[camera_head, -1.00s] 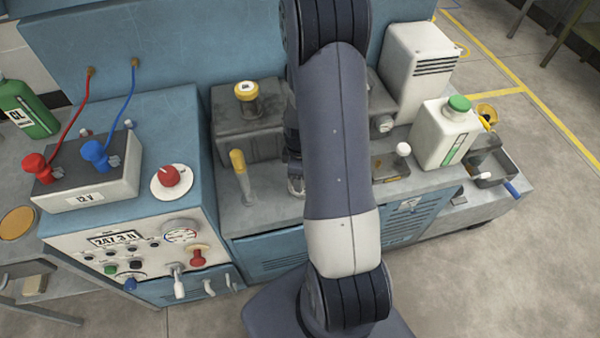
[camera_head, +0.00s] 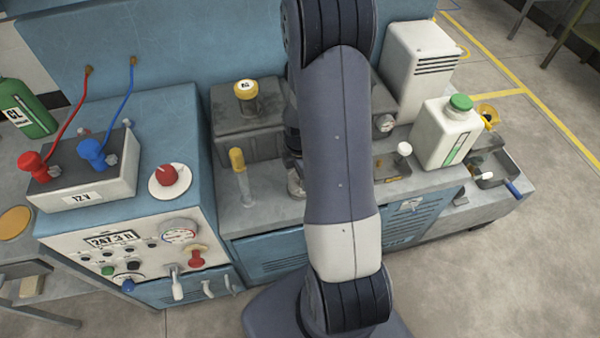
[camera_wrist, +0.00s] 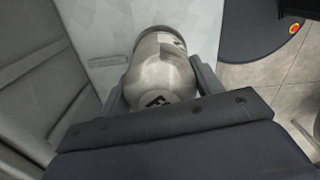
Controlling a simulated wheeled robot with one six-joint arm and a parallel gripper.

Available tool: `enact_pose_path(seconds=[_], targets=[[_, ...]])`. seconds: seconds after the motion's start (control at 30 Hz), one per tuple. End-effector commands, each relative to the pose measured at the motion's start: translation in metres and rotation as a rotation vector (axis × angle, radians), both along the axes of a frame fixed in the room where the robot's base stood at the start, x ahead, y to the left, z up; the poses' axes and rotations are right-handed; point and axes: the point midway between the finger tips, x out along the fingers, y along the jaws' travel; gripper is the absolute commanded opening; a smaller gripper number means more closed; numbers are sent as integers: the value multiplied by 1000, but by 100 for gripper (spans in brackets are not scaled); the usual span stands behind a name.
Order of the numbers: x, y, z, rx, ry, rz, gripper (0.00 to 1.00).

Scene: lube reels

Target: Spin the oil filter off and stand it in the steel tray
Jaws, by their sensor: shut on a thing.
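The oil filter (camera_wrist: 158,68) is a silvery metal can with dark lettering, seen in the wrist view. My gripper (camera_wrist: 162,82) is shut on it, with one finger on each side. In the head view my own arm hides most of the gripper and the filter; a small pale part shows beside the arm, and I cannot tell which it is. A grey metal tray (camera_head: 490,182) with a blue-handled tool lies at the right end of the bench. Whether the filter is still on its mount cannot be told.
A white bottle with a green cap (camera_head: 447,132) stands just left of the tray. A yellow-topped stick (camera_head: 239,170) stands upright left of my arm. A shallow recess (camera_head: 391,167) and a white-knobbed part (camera_head: 404,149) lie right of my arm. A battery box (camera_head: 84,170) sits far left.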

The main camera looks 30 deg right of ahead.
Motion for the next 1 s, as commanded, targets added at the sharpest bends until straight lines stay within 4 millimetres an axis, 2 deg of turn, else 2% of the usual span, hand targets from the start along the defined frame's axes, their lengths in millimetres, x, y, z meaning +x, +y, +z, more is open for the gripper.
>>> enact_pose_path(seconds=[0.03, 0.3, 0.7, 1.0], targets=[[-3, 1, -6, 3, 9, 54, 30], [-4, 1, -6, 4, 12, 292, 30], [-5, 2, -6, 6, 14, 338, 30], [-5, 1, -7, 7, 13, 657, 30]])
